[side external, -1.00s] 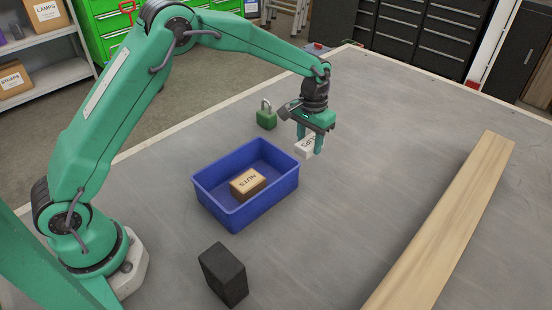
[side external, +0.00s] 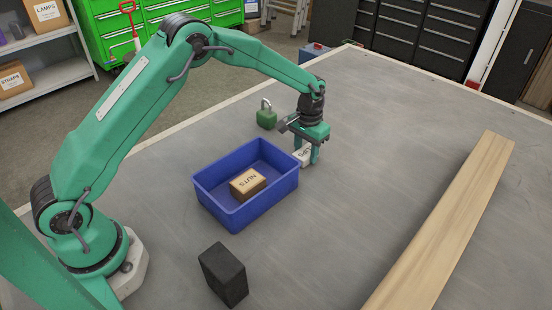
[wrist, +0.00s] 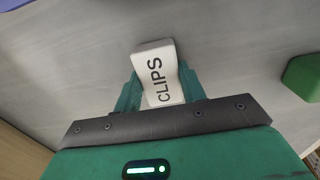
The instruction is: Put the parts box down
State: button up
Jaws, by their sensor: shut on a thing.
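The parts box is a small white box marked CLIPS (side external: 302,155), between the fingers of my gripper (side external: 307,153) just right of the blue bin. In the wrist view the white box (wrist: 159,75) is gripped between the two green fingers, its lettering facing the camera. My gripper is shut on it, fingers pointing down. The box is at or very near the tabletop (side external: 390,140); whether it touches I cannot tell. Part of it is hidden behind a finger in the side view.
A blue bin (side external: 240,213) holding a brown NUTS box (side external: 247,184) stands close to the left. A green padlock (side external: 266,117) stands behind it. A black block (side external: 223,274) is at the front, a wooden plank (side external: 445,220) at the right. Bare table lies between gripper and plank.

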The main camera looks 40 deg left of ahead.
aim_at(306, 151)
jog(key=shift+f, duration=0.1)
jog(key=o, duration=1)
jog(key=shift+c, duration=0.2)
notch_tip(306, 151, up, 12)
jog(key=shift+r, duration=0.2)
dwell(0.6)
